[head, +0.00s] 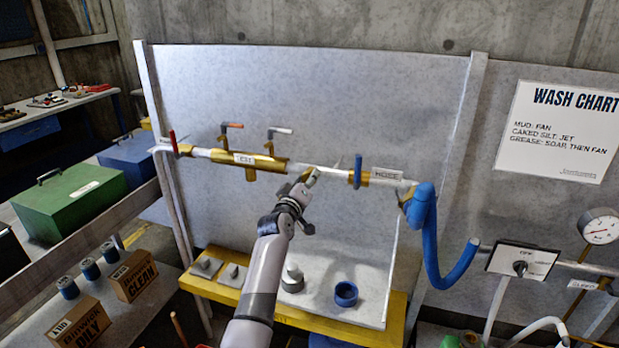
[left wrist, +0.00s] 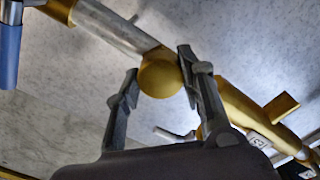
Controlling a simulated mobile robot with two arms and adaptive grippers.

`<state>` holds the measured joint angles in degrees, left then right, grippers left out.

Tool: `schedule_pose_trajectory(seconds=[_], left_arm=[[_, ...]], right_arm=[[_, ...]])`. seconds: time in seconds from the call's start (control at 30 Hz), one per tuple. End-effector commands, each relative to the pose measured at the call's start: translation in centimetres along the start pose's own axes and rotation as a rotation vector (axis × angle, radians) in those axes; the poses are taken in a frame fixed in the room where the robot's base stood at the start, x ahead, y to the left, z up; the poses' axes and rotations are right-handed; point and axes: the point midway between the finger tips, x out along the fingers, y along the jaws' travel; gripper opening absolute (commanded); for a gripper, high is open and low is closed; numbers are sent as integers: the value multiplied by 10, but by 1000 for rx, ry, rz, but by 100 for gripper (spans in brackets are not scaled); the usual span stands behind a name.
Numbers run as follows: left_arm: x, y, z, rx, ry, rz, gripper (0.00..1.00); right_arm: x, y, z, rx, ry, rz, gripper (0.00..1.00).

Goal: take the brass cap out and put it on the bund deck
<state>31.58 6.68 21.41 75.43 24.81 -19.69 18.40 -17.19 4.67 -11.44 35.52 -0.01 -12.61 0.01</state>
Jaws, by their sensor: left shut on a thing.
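The brass cap (left wrist: 160,77) is a round golden piece between the two fingers of my left gripper (left wrist: 158,80) in the left wrist view. The left gripper is shut on it, in front of the silver pipe run. In the head view this gripper (head: 305,183) is at the pipe between the brass "TEST" section (head: 240,158) and the "HOSE" section (head: 385,176), and hides most of the cap. I cannot tell whether the cap still touches the pipe. The bund deck seems to be the yellow-edged shelf (head: 395,325) below. My right gripper is not in view.
On the shelf stand grey fittings (head: 232,274), a grey stepped piece (head: 292,279) and a blue ring (head: 346,293). A blue hose (head: 422,215) hangs at the right. Valve levers stick up along the pipe. Boxes labelled "CLEAN" (head: 133,277) and "OILY" (head: 80,323) are lower left.

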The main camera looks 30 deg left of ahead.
Motion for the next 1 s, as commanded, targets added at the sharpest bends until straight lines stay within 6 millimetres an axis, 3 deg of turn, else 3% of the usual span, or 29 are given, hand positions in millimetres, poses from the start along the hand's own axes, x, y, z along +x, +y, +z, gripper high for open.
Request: schedule_pose_trajectory(seconds=[0.13, 0.4, 0.63, 0.67, 1.0], left_arm=[[0, 2, -2, -56, 1, 0, 7], [0, 1, -2, -432, 1, 0, 7], [0, 0, -1, -449, 2, 1, 7], [0, 0, -1, -448, 2, 1, 37], [0, 0, -1, -445, 1, 0, 59]], right_arm=[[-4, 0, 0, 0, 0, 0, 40], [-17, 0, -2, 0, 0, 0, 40], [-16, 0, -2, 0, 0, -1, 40], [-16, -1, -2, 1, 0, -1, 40], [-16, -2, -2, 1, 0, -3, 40]])
